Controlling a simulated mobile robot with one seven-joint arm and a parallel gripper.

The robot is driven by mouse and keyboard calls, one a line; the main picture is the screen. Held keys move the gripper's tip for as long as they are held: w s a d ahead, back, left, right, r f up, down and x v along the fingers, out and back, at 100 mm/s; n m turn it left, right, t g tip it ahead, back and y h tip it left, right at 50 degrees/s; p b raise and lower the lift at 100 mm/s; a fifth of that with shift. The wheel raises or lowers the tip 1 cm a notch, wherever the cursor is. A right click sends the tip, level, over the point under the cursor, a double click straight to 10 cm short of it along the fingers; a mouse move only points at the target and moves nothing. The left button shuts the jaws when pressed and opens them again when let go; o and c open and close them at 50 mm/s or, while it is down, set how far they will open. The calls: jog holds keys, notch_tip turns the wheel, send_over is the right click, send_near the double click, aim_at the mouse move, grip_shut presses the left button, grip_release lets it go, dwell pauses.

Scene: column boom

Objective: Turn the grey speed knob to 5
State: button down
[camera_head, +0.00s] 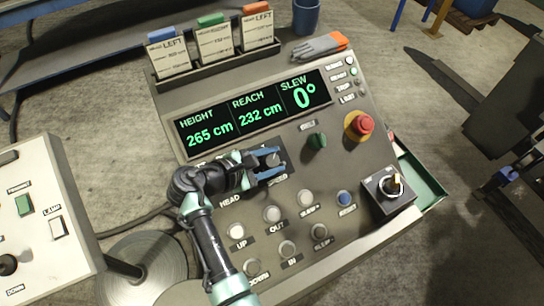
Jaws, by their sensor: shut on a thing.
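The grey speed knob (273,159) is on the sloped console, just below the display, with a partly covered SPEED label beneath it. My gripper (268,166), with blue fingers, comes in from the left and is shut on the knob, one finger above and one below. The knob's pointer and number scale are too small or covered to read. The display (254,113) reads height 265 cm, reach 232 cm and slew 0°.
A green knob (316,141) is right of my gripper, with a red mushroom button (361,124) beyond. Several grey buttons, a blue button (344,198) and a black key switch box (388,188) are lower down. Gloves (318,46) lie at the console's top edge.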

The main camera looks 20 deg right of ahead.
jog(key=m+g+y, duration=0.1)
jog(key=m+g, duration=0.2)
jog(key=shift+w, duration=0.1)
jog(key=m+g+y+b, duration=0.2)
jog(key=m+g, duration=0.1)
jog(key=shift+f, duration=0.1)
jog(key=m+g+y+b, duration=0.2)
jog(key=m+y+b, duration=0.1)
jog(key=b, duration=0.1)
jog(key=shift+f+m+g+b, duration=0.15)
jog(key=shift+m+g+b, duration=0.15)
jog(key=shift+b, duration=0.05)
jog(key=m+g+y+b, duration=0.1)
jog(key=m+y+b, duration=0.1)
jog(key=b, duration=0.1)
jog(key=shift+y, duration=0.4)
jog(key=shift+m+b, duration=0.3)
jog(key=shift+c, duration=2.1)
grip_release()
jog(key=shift+r, duration=0.2)
